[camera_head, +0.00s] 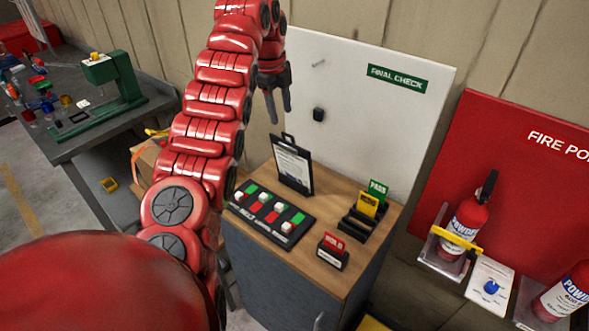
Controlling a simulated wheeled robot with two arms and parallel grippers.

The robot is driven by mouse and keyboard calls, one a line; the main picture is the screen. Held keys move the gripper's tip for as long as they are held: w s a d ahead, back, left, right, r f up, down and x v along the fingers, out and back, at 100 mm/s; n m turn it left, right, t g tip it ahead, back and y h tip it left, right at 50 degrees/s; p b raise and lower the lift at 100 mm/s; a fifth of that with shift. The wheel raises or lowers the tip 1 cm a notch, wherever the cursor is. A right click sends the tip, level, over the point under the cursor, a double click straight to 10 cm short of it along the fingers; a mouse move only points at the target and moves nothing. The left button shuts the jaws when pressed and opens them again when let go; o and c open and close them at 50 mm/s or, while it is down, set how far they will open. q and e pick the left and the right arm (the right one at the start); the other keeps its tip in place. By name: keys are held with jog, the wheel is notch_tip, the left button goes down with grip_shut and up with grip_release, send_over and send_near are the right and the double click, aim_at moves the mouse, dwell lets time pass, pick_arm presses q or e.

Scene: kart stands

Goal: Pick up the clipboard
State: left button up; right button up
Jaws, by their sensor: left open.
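The clipboard (292,165) is dark-framed with a white printed sheet and a clip or handle at its top. It stands nearly upright on the wooden top of a grey cabinet (343,262), at the back left, in front of a white board. My left gripper (279,108) hangs above the clipboard, with two dark fingers pointing down. It is open and empty, apart from the clipboard. My red left arm comes up from the lower left and hides part of the cabinet's left side. My right gripper does not show.
A black panel (262,224) with coloured switches lies before the clipboard. A card holder (363,221) and a small red card stand (331,250) are right of it. The white FINAL CHECK board (360,115) rises behind. A cluttered workbench (90,135) is left.

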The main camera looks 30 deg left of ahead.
pick_arm(q)
jog(key=p, duration=0.5)
send_over(289, 157)
jog(key=s, duration=0.1)
notch_tip(289, 157, down, 10)
jog(key=shift+s+a+f, duration=0.1)
jog(key=shift+a, duration=0.05)
jog(key=f+p, duration=0.2)
jog(key=f, duration=0.1)
jog(key=f+p, duration=0.2)
jog(key=shift+w+d, duration=0.25)
jog(key=shift+w, duration=0.1)
jog(key=shift+f, duration=0.15)
grip_shut()
